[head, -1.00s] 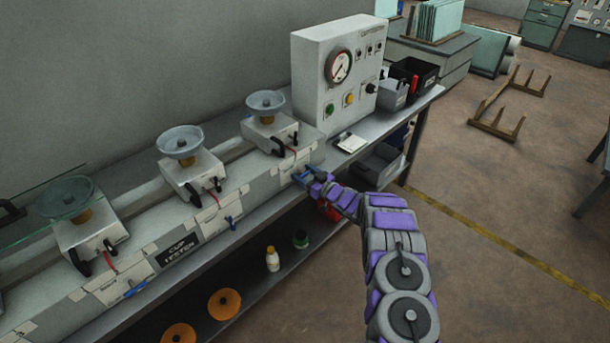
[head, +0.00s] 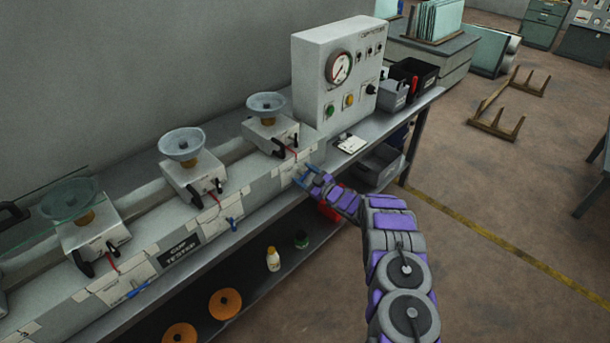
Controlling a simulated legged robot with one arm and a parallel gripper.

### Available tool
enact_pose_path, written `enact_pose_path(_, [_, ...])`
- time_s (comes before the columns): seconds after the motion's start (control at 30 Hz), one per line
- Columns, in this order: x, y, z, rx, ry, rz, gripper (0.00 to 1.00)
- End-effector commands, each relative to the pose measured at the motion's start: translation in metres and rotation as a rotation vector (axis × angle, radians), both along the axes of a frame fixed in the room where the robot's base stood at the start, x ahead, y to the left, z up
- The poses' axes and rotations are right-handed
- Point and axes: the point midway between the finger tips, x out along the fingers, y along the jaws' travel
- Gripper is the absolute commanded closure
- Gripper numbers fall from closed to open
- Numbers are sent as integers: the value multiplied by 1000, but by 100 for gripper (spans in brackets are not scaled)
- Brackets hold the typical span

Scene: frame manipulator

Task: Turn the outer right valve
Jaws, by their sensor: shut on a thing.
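The cup tester bench (head: 258,193) runs along the wall, with blue valve handles low on its front face. One blue valve handle (head: 137,290) is at the left and another blue valve handle (head: 231,223) is in the middle. My gripper (head: 303,178) is at the front face below the rightmost cup station (head: 270,135). It is shut on the outer right valve there. The fingers cover most of that valve, so its handle angle is hard to tell. My arm reaches in from the lower right.
A control box (head: 312,85) with a gauge stands at the bench's right end. Grey and black bins (head: 425,72) are beside it. The lower shelf holds a white bottle (head: 273,260), a green jar (head: 301,240) and orange discs (head: 225,303).

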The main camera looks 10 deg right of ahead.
Motion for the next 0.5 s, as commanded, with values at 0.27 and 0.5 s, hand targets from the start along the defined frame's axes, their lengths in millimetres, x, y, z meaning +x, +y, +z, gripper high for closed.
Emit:
enact_pose_path(0.27, [-1, 1, 1, -213, -156, 1, 63])
enact_pose_path(0.5, [-1, 1, 1, -396, -288, 2, 63])
